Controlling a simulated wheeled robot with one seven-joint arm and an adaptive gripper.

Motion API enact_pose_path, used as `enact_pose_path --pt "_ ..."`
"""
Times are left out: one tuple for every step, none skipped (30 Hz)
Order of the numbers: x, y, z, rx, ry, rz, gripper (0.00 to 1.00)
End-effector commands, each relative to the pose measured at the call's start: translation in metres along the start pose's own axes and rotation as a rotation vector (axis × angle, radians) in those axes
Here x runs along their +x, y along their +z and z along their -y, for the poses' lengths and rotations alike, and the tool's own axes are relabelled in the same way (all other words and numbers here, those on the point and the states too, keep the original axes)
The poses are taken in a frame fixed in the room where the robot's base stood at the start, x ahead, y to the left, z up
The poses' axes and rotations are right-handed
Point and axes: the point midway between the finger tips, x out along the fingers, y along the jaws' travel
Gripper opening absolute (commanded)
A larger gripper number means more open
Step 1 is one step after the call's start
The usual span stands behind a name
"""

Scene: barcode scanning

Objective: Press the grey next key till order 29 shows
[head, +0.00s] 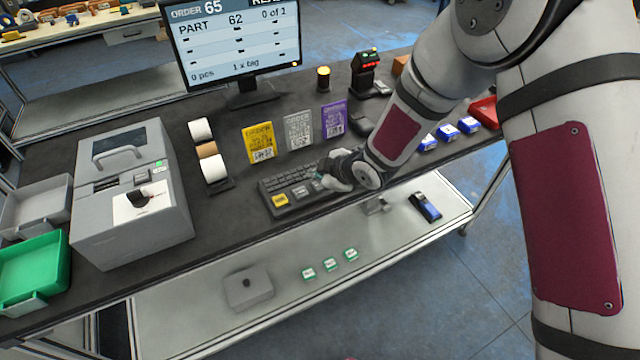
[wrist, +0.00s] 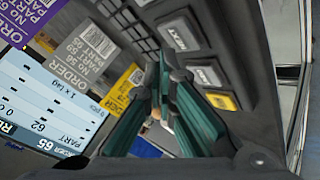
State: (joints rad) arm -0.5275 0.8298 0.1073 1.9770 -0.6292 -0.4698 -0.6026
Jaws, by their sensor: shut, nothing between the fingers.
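The monitor (head: 236,45) reads ORDER 65, PART 62, 0 of 1; it also shows rotated in the wrist view (wrist: 45,105). The black keypad (head: 268,185) lies on the bench below it. In the wrist view the grey next key (wrist: 180,33) is at the top, then another grey key (wrist: 207,73), then a yellow key (wrist: 222,100). My gripper (head: 319,178) is shut and empty, over the keypad's right part. Its teal fingers (wrist: 162,62) point down close to the next key. I cannot tell whether they touch the keypad.
Yellow (head: 260,143), grey (head: 299,129) and purple (head: 334,118) order cards stand behind the keypad. A grey machine (head: 130,195) and a green tray (head: 35,265) are at left. Blue items (head: 446,131) and a red tray (head: 484,111) are at right. A lower shelf runs in front.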

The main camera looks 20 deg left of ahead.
Motion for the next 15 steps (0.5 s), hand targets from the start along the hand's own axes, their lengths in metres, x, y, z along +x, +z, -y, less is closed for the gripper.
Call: enact_pose_path --pt "0.0 0.0 0.0 0.0 0.0 0.0 0.0" --pt "0.0 0.0 0.0 0.0 0.0 0.0 0.0" --pt "0.0 0.0 0.0 0.0 0.0 0.0 0.0" --pt "0.0 0.0 0.0 0.0 0.0 0.0 0.0" --pt "0.0 0.0 0.0 0.0 0.0 0.0 0.0" --pt "0.0 0.0 0.0 0.0 0.0 0.0 0.0" --pt "0.0 0.0 0.0 0.0 0.0 0.0 0.0" --pt "0.0 0.0 0.0 0.0 0.0 0.0 0.0" --pt "0.0 0.0 0.0 0.0 0.0 0.0 0.0" --pt "0.0001 0.0001 0.0001 0.0 0.0 0.0 0.0" --pt "0.0004 0.0003 0.0003 0.0 0.0 0.0 0.0" --pt "0.0009 0.0007 0.0006 0.0 0.0 0.0 0.0" --pt "0.0015 0.0011 0.001 0.0 0.0 0.0 0.0" --pt "0.0021 0.0016 0.0015 0.0 0.0 0.0 0.0" --pt "0.0031 0.0023 0.0022 0.0 -0.001 0.0 0.0"
